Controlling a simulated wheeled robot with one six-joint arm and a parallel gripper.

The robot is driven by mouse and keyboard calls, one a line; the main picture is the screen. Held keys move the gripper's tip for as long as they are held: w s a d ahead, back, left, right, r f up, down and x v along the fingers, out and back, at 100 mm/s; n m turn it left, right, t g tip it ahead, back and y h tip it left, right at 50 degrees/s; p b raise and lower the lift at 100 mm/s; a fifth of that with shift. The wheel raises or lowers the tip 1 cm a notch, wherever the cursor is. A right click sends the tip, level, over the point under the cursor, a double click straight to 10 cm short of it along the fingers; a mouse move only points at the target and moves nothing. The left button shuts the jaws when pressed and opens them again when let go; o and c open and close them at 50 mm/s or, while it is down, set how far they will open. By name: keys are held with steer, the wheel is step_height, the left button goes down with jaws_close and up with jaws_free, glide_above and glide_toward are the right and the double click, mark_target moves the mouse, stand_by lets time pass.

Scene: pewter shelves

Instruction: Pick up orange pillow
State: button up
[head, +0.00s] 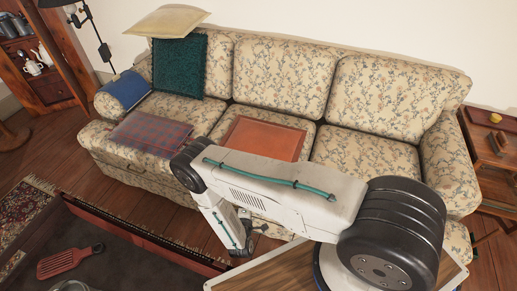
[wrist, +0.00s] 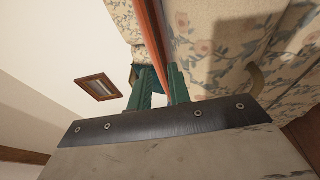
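The orange pillow (head: 265,138) lies flat on the middle seat of the floral sofa in the head view. My arm covers its front edge there. In the wrist view the pillow (wrist: 152,35) shows edge-on as a narrow orange strip. It runs down between the two green fingers of my gripper (wrist: 158,72), close to the right finger. A gap shows between the strip and the left finger, so the gripper looks open around the pillow's edge. In the head view my gripper (head: 258,230) is low in front of the sofa, mostly hidden by my arm.
A wooden side table (head: 490,150) stands right. A red slotted spatula (head: 70,261) lies front left.

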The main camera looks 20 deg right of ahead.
steer(key=x, duration=0.7)
steer(key=shift+w+a+r, duration=0.15)
steer(key=shift+w+r, duration=0.05)
steer(key=shift+c, duration=0.3)
jaws_close()
